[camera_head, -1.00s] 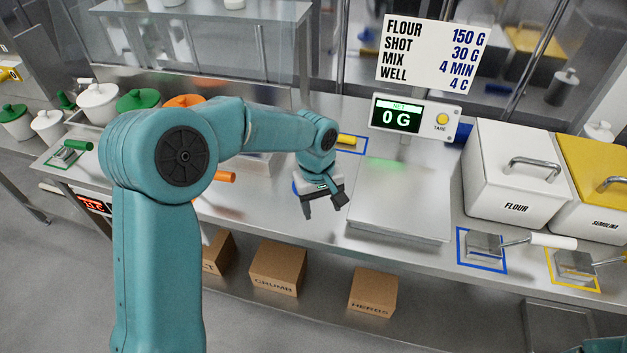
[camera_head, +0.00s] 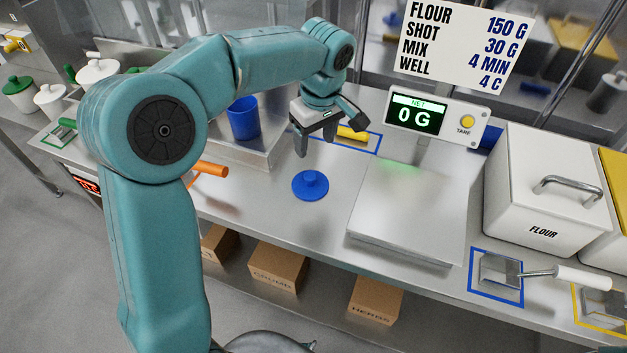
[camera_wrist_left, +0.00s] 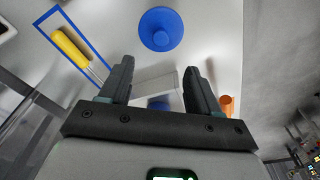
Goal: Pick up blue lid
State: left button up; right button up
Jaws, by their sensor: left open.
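The blue lid (camera_head: 310,185) is a round disc with a knob on top. It lies flat on the steel counter in the head view, left of the scale plate. It also shows in the left wrist view (camera_wrist_left: 161,29), beyond the fingertips. My left gripper (camera_head: 329,143) is open and empty, above the counter and behind the lid, apart from it. Its two fingers (camera_wrist_left: 160,75) stand spread in the left wrist view. My right gripper is not in the head view.
A blue cup (camera_head: 243,119) stands on a steel platform behind left. A yellow-handled tool (camera_head: 352,133) lies in a blue outline behind the gripper. An orange handle (camera_head: 211,169) is left of the lid. The scale plate (camera_head: 409,214) and flour bin (camera_head: 545,190) are right.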

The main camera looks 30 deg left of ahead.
pick_arm(q)
send_over(311, 176)
notch_tip(311, 176, down, 7)
jog(key=shift+s+d+r, duration=0.1)
jog(key=shift+d, duration=0.05)
jog(key=shift+s+f, duration=0.1)
jog(key=shift+f, duration=0.5)
jog(key=f, duration=0.1)
jog(key=f+p, duration=0.1)
jog(key=f, duration=0.2)
jog(key=shift+w+a, duration=0.2)
jog(key=shift+a, duration=0.05)
jog(key=shift+f, duration=0.35)
jog(key=c, duration=1.1)
